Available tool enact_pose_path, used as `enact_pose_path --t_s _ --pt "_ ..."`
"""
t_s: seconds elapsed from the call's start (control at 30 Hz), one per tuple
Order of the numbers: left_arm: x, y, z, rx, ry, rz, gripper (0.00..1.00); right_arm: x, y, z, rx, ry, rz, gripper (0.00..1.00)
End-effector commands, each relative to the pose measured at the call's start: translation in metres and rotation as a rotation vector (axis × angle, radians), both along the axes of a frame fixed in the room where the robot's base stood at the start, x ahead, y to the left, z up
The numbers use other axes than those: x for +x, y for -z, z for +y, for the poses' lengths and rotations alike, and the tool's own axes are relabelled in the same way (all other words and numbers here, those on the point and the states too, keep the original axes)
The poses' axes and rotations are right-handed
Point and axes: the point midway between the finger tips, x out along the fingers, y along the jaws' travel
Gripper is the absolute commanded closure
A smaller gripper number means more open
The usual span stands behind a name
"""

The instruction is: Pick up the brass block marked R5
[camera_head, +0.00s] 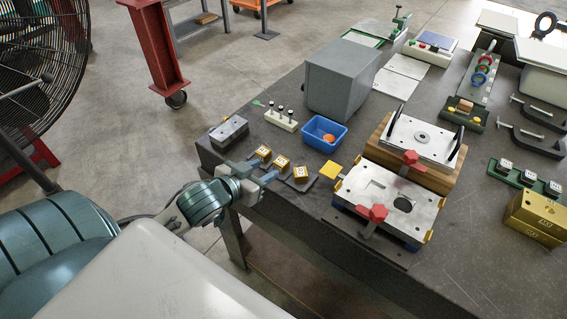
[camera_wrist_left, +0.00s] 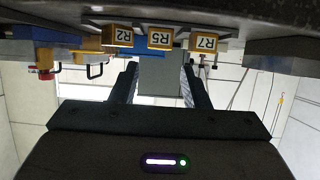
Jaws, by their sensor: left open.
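Three brass blocks with white labels sit in a row near the table's front edge. The block marked R5 (camera_head: 281,163) is the middle one; it shows in the left wrist view (camera_wrist_left: 160,39) with its label readable. The block R2 (camera_wrist_left: 119,37) is on one side and R7 (camera_wrist_left: 205,43) on the other. My left gripper (camera_head: 261,173) is open and empty at the near side of the row. In the left wrist view its fingers (camera_wrist_left: 160,82) point toward R5, one to each side of its line. Whether the tips reach beside it is unclear. My right gripper is out of view.
A grey block (camera_head: 229,131) stands left of the row and a blue bin (camera_head: 324,133) behind it. Neighbouring brass blocks leave narrow gaps around R5.

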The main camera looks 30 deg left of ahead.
Motion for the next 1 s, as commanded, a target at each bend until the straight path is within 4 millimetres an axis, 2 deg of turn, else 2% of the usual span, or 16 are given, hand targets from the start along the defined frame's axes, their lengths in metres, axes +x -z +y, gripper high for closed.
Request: enact_pose_path --t_s 0.1,0.37,0.67,0.97,1.0 --pt "0.012 0.004 -0.001 -0.002 -0.002 -0.001 0.58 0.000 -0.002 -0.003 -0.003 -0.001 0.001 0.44" --pt "0.026 0.010 -0.003 -0.003 -0.001 0.001 0.58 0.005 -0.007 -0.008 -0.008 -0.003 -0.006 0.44" --pt "0.061 0.025 -0.006 -0.002 -0.001 0.000 0.58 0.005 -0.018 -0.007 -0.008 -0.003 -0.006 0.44" --pt "0.064 0.028 -0.007 0.002 0.002 0.001 0.58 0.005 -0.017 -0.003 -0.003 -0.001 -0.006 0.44" --pt "0.064 0.028 -0.006 0.002 0.002 0.001 0.66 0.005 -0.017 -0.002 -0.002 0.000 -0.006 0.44"
